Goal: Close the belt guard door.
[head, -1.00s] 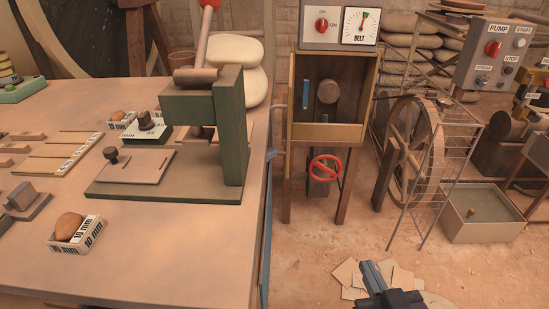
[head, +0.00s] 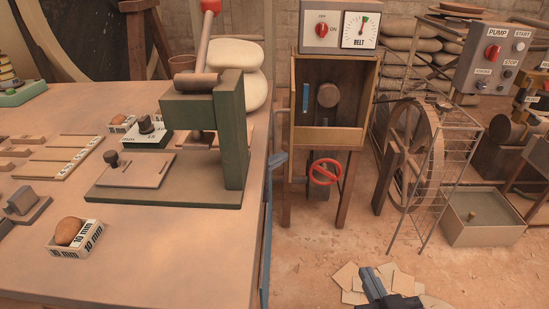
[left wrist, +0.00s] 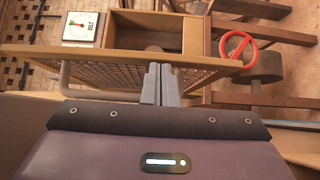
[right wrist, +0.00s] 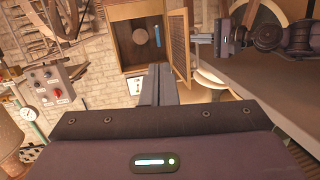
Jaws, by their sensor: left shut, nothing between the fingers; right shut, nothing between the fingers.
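The belt guard (head: 331,137) is a wooden box on legs with an open front, below the BELT gauge. Its mesh door stands open; it shows in the right wrist view (right wrist: 177,45), swung out at the box's right side there, and nearly edge-on in the head view. In the left wrist view the framed mesh door (left wrist: 115,77) lies across the middle. My left gripper (left wrist: 160,70) is shut and empty, its fingertips over the door's edge; contact is unclear. In the head view it is a grey piece (head: 277,160) beside the bench. My right gripper (head: 370,280) is shut and empty, low over the floor.
A workbench (head: 180,255) with a green press (head: 232,130) fills the left side. A red handwheel (head: 325,171) sits below the guard. A spoked wheel (head: 418,150), mesh frame and PUMP box (head: 495,55) stand to the right. Flat pieces lie on the floor.

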